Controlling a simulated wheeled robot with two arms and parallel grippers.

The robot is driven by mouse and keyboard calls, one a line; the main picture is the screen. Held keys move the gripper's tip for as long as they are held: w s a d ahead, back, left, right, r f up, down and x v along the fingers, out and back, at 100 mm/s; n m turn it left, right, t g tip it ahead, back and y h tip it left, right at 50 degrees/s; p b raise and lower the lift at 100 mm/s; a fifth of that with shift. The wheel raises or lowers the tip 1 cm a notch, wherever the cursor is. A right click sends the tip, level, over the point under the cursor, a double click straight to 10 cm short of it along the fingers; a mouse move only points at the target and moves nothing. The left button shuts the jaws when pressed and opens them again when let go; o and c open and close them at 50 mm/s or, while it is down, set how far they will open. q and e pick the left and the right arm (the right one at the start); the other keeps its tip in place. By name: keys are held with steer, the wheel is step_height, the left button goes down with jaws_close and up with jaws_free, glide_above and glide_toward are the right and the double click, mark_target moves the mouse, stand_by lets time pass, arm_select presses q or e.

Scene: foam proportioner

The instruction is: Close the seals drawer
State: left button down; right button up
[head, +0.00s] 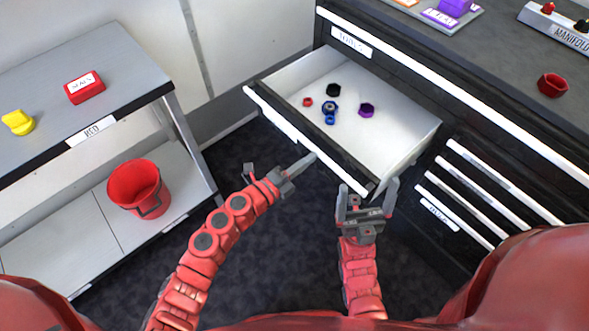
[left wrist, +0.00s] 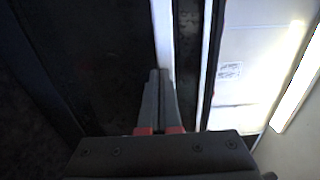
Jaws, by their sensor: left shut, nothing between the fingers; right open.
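The open drawer (head: 400,118) sticks out of the dark cabinet in the head view, holding several small black, red, blue and purple parts. Its dark front has a white strip (head: 270,115) along it. My left gripper (head: 312,158) is shut and empty, its tips at the middle of the drawer front; I cannot tell whether they touch. In the left wrist view, its closed fingers (left wrist: 158,75) point at a white strip (left wrist: 162,35). My right gripper (head: 367,190) is open and empty, close to the right end of the drawer front. The drawer's own label is not visible.
Shut drawers (head: 460,185) with white strips lie to the right. A grey shelf unit (head: 130,60) on the left bears a red box (head: 85,94) and a yellow part (head: 18,122), with a red bucket (head: 135,185) below. Dark floor between is clear.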

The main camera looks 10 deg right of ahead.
arm_select(q)
steer(key=b+x, duration=1.5)
steer(key=x, duration=1.6)
steer(key=shift+r, duration=0.25)
